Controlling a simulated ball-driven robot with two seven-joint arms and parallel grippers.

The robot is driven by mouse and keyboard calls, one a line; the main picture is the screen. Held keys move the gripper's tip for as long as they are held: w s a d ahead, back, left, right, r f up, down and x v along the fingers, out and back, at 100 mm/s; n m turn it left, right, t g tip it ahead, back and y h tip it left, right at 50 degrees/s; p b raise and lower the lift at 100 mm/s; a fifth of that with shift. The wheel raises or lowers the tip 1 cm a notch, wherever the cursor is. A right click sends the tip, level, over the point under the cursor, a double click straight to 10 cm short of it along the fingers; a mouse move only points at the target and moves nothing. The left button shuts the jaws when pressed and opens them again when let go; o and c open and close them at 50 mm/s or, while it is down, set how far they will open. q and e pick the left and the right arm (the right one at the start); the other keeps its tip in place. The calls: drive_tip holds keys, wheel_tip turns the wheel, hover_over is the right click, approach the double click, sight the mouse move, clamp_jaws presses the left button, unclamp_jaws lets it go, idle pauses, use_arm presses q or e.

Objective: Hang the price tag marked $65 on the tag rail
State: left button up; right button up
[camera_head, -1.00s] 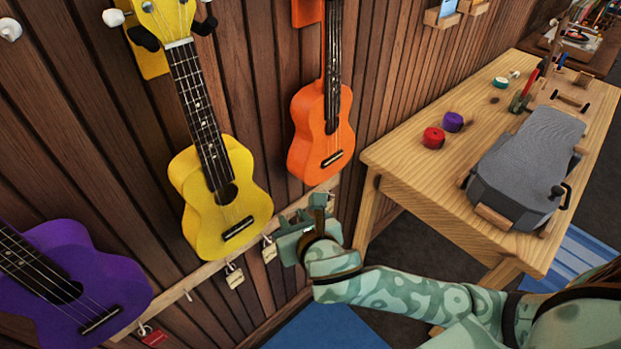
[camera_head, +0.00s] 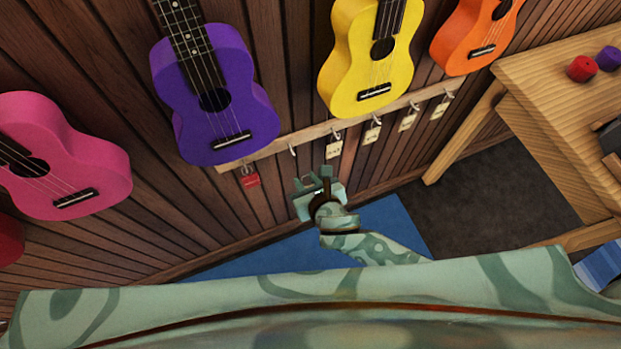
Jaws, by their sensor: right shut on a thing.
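The wooden tag rail (camera_head: 275,146) runs slantwise along the wall under the ukuleles. A red tag (camera_head: 250,179) hangs near its left end. Several cream tags hang farther right, the nearest cream tag (camera_head: 333,149) below the yellow ukulele. Between the red tag and this cream tag, a hook (camera_head: 292,150) is bare. My right gripper (camera_head: 318,184) is just below and in front of the rail, between the bare hook and the nearest cream tag. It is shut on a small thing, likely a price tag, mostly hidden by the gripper. No price is legible. My left gripper is out of view.
Purple (camera_head: 214,125), yellow (camera_head: 352,72), orange (camera_head: 462,46) and pink (camera_head: 75,165) ukuleles hang above or beside the rail. A wooden workbench (camera_head: 555,90) stands at the right. A blue mat (camera_head: 280,252) lies on the floor below.

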drive_tip(key=shift+w+a+f+b, duration=0.1)
drive_tip(key=shift+w+a+b, duration=0.15)
drive_tip(key=shift+w, duration=0.2)
drive_tip(key=shift+w+a+f+b, duration=0.15)
drive_tip(key=shift+w+b, duration=0.15)
drive_tip(key=shift+w, duration=0.15)
drive_tip(key=w+a+f+b, duration=0.1)
drive_tip(key=w+a+b, duration=0.1)
drive_tip(key=w, duration=0.4)
drive_tip(key=shift+w+b, duration=0.2)
drive_tip(key=shift+b, duration=0.65)
drive_tip(key=o, duration=1)
